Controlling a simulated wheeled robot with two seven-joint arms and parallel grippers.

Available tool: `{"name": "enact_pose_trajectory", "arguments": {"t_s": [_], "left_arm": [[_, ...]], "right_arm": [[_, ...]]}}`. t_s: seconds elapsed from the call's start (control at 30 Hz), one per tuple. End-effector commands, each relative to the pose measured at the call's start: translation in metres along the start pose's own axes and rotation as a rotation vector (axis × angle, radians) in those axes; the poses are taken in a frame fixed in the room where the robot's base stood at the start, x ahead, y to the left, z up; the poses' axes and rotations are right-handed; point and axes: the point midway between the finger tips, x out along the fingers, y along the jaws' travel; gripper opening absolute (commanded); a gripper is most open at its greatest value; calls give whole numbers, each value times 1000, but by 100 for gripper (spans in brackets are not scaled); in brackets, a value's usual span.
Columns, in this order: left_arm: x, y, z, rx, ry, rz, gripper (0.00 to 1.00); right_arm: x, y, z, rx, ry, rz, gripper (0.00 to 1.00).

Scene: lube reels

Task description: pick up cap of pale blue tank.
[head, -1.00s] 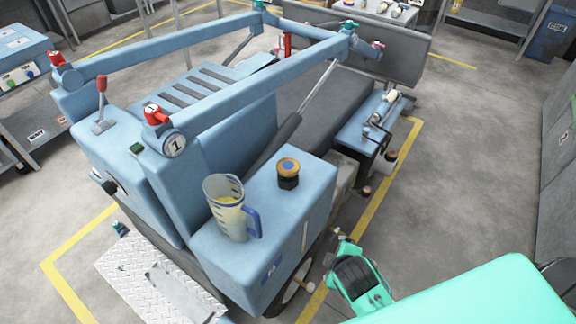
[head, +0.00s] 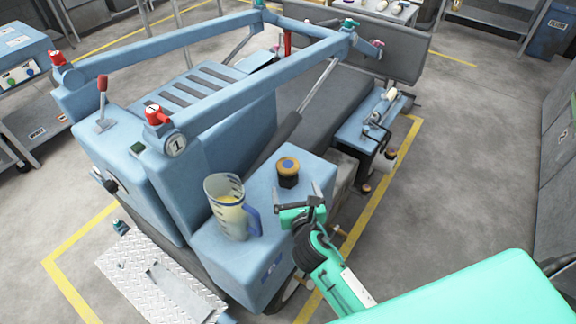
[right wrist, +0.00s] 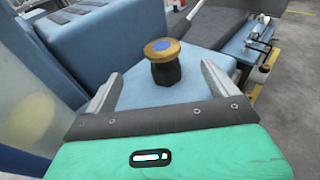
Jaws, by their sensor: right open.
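The pale blue tank (head: 210,262) is the box-shaped front corner of the blue machine. Its cap (head: 288,165) is brass-coloured with a blue centre, on a black neck on the tank top. The cap also shows in the right wrist view (right wrist: 162,48), ahead of the fingers and between their directions. My right gripper (head: 297,196) is open and empty, just in front of the cap and apart from it. In the right wrist view its two fingers (right wrist: 160,92) stand wide apart. My left gripper is not in view.
A clear measuring jug (head: 228,205) with yellowish liquid and a blue handle stands on the tank top, left of the cap and close to my right gripper. The machine's blue boom (head: 240,100) rises behind. Open grey floor (head: 465,170) lies to the right.

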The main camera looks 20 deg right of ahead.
Motion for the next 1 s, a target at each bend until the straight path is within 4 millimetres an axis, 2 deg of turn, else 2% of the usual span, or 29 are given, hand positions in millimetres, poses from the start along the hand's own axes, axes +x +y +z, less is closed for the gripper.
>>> {"name": "enact_pose_trajectory", "arguments": {"t_s": [0.33, 0.67, 1.0], "left_arm": [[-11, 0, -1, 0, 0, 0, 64], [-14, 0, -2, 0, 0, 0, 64], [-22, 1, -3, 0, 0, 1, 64]], "right_arm": [[63, -1, 1, 2, 1, -3, 90], [88, -1, -1, 4, 2, -3, 90], [128, -2, -6, 5, 3, -3, 90]]}}
